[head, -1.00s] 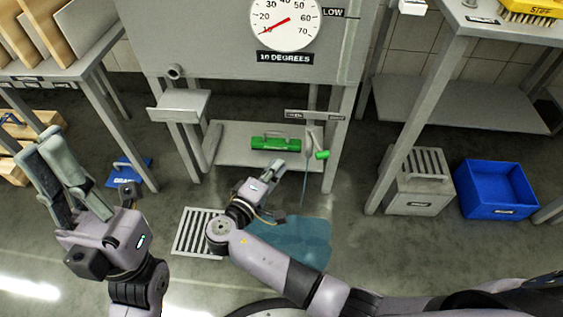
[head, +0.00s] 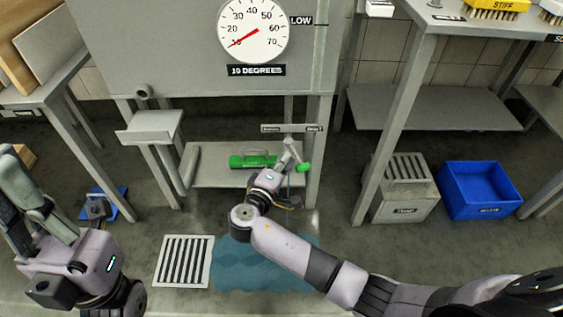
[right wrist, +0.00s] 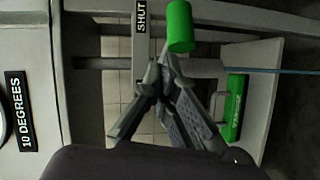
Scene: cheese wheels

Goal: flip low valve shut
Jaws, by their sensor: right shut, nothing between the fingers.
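The low valve's green-tipped lever (head: 303,167) hangs under the grey tank, below a label bar (head: 290,128) whose right end reads SHUT. The green grip (right wrist: 180,27) is large in the right wrist view, just beyond the fingertips. A thin blue stream (right wrist: 265,71) runs below the valve. My right gripper (head: 287,160) is shut and empty, right beside the lever; its fingers (right wrist: 163,72) meet in the right wrist view. I cannot tell whether they touch the grip. My left gripper (head: 30,190) is open and empty at the far left, partly cut off.
A dial (head: 253,30) above a 10 DEGREES plate is on the tank. A green object (head: 250,161) lies on the low shelf (head: 215,178) behind the valve. A blue pool (head: 262,270) and a floor grate (head: 184,262) are below. A blue bin (head: 482,195) and a grey box (head: 405,200) stand right.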

